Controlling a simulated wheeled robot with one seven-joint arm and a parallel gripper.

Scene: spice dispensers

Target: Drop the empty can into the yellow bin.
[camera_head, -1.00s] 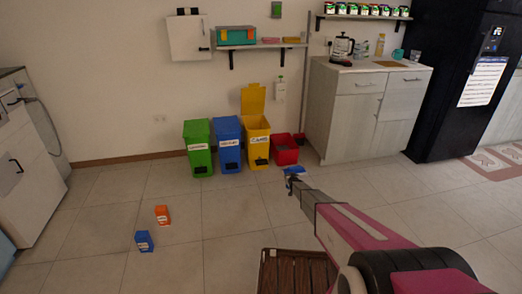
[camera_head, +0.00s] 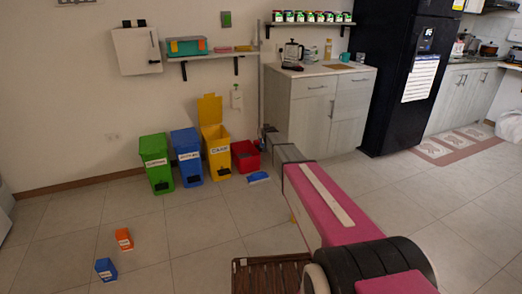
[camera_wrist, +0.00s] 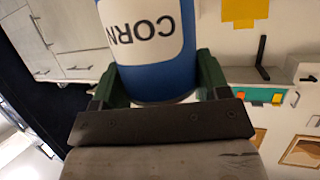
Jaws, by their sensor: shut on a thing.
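The can (camera_wrist: 150,62) is blue with a white label reading CORN, upside down in the wrist view. My gripper (camera_wrist: 158,85) is shut on it, with a green finger on each side. In the head view my gripper (camera_head: 268,132) is at the far end of the pink arm, seen nearly end-on, and I cannot make out the can there. The yellow bin (camera_head: 217,152) stands against the wall with its lid raised and a CANS label on its front. My gripper appears to its right in the picture, apart from it.
A blue bin (camera_head: 187,155) and a green bin (camera_head: 156,164) stand left of the yellow one, a red container (camera_head: 245,156) to its right. A blue flat item (camera_head: 257,177) lies on the floor. A cabinet (camera_head: 302,112) stands behind my arm. A wooden crate (camera_head: 270,262) is at the front.

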